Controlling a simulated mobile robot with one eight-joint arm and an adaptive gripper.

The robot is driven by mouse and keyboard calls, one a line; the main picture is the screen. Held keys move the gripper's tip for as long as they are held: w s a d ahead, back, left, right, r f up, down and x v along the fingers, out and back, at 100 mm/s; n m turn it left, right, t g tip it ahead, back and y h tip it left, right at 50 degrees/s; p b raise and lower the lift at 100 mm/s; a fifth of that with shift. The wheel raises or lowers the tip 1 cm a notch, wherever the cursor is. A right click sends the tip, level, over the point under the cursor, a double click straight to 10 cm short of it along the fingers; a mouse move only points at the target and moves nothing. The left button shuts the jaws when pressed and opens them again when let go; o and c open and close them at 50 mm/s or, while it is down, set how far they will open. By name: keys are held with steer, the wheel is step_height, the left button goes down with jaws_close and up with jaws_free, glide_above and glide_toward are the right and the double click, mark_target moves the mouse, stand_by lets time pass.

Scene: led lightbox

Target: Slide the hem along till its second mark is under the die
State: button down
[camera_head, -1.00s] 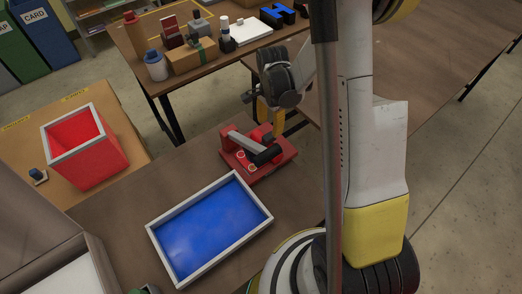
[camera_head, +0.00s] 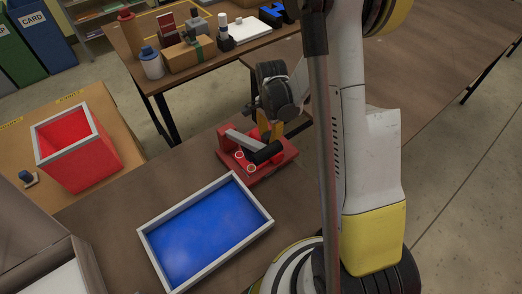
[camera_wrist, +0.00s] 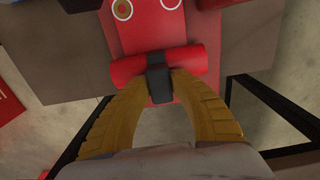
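A red press-like fixture (camera_head: 228,161) stands at the back of the near table, with a grey bar (camera_head: 241,140) and a black cylinder (camera_head: 268,152) on it. Two pale ring marks lie on its red surface; one ring mark (camera_wrist: 122,9) shows in the wrist view. I cannot tell for sure which part is the hem or the die. My gripper (camera_head: 268,131) is at the fixture's far edge. In the wrist view its yellow fingers converge at a dark block (camera_wrist: 159,83) before a red roll (camera_wrist: 125,70). Whether they grip the block is unclear.
A blue tray with a pale rim (camera_head: 206,184) lies left of my arm. A red bin (camera_head: 87,165) stands on the left table. The back table holds a cardboard box (camera_head: 187,56) and bottles. A floor gap separates the tables.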

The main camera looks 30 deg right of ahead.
mark_target(282, 153)
steer(key=shift+s+d+b, duration=0.2)
steer(key=shift+s+b, duration=0.05)
steer(key=shift+s, duration=0.9)
steer(key=shift+s+d+b, duration=0.2)
steer(key=shift+s+d, duration=0.05)
steer(key=shift+s, duration=0.9)
steer(key=shift+s+d+b, duration=0.2)
steer(key=shift+s+b, duration=0.05)
steer(key=shift+s, duration=0.9)
steer(key=c, duration=1.1)
jaws_free()
step_height(282, 153, up, 12)
